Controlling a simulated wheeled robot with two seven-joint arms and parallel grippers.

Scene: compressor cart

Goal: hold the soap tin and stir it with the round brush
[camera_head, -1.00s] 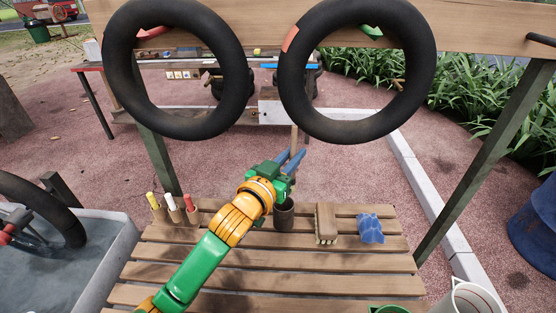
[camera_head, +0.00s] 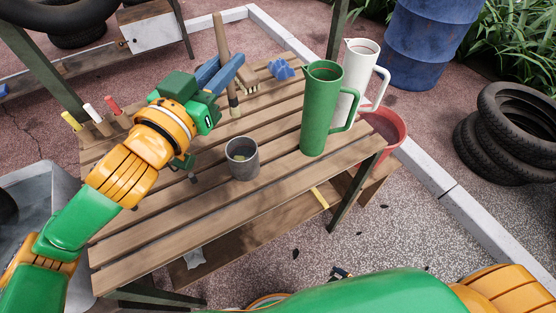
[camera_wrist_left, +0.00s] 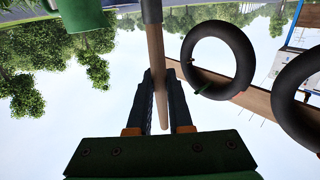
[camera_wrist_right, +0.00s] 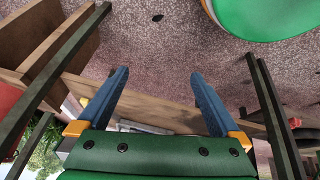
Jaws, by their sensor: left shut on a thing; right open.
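The soap tin (camera_head: 242,158), a dark grey cup with something pale yellowish inside, stands upright on the slatted bench. My left gripper (camera_head: 225,78) is shut on the wooden handle of the round brush (camera_head: 221,35), above the bench and behind the tin. The brush is nearly upright, its dark lower end apart from the tin. The left wrist view shows the handle (camera_wrist_left: 155,60) between the fingers (camera_wrist_left: 161,100). My right gripper (camera_wrist_right: 160,95) is open and empty in the right wrist view, with the bench edge beyond its fingers. My right arm crosses the bottom of the head view.
A green jug (camera_head: 322,110) and a white jug (camera_head: 357,80) stand right of the tin. A block brush (camera_head: 248,86) and blue cloth (camera_head: 283,69) lie at the back. Several markers (camera_head: 97,119) stand at the left. Bare slats (camera_head: 165,225) lie left of the tin.

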